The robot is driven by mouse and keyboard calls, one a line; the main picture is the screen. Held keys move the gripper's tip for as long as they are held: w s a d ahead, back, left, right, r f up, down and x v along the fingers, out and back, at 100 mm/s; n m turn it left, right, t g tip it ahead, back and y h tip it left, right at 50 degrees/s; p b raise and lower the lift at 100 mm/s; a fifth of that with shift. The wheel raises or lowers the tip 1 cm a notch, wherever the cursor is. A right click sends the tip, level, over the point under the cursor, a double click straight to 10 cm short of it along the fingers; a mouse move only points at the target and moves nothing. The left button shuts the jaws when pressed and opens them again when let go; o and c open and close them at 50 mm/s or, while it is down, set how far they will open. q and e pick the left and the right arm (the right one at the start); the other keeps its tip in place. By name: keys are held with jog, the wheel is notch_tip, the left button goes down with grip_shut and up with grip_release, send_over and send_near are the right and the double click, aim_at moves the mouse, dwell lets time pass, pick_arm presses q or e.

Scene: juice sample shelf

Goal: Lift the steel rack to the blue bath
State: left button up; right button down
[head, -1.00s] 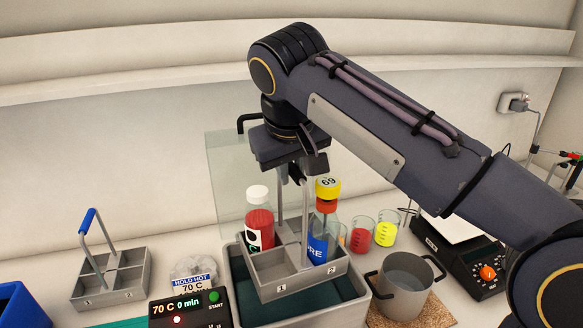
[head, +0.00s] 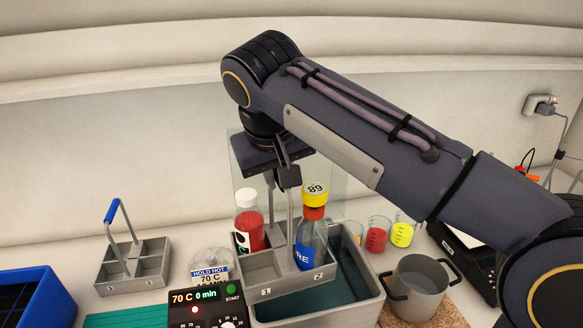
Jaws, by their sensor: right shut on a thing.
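The steel rack (head: 292,286) is a grey divided carrier with numbered cells. It holds a red bottle with a white cap (head: 249,228) and a bottle with a blue label and yellow cap marked 89 (head: 312,240). My right gripper (head: 286,176) is shut on the top of the rack's upright handle, and the rack hangs above the left part of a grey tub (head: 372,292) with a teal inside. A blue bath (head: 40,296) with a dark gridded inside stands at the lower left, partly out of frame. My left gripper is not in view.
An empty rack with a blue handle (head: 135,265) stands between the blue bath and a timer box (head: 208,305) reading 70 C. A domed item labelled HOLD HOT (head: 210,262) is behind the timer. A pot (head: 417,285) and beakers (head: 377,235) stand right.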

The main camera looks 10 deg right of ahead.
jog(key=a+p, duration=0.3)
jog(key=a, duration=0.5)
jog(key=shift+s+a, duration=0.15)
jog(key=shift+a, duration=0.05)
jog(key=shift+r, duration=0.1)
dwell(0.4)
jog(key=a+p, duration=0.3)
jog(key=a, duration=1.1)
jog(key=shift+s+p, duration=0.25)
jog(key=shift+p, duration=0.05)
dwell(0.4)
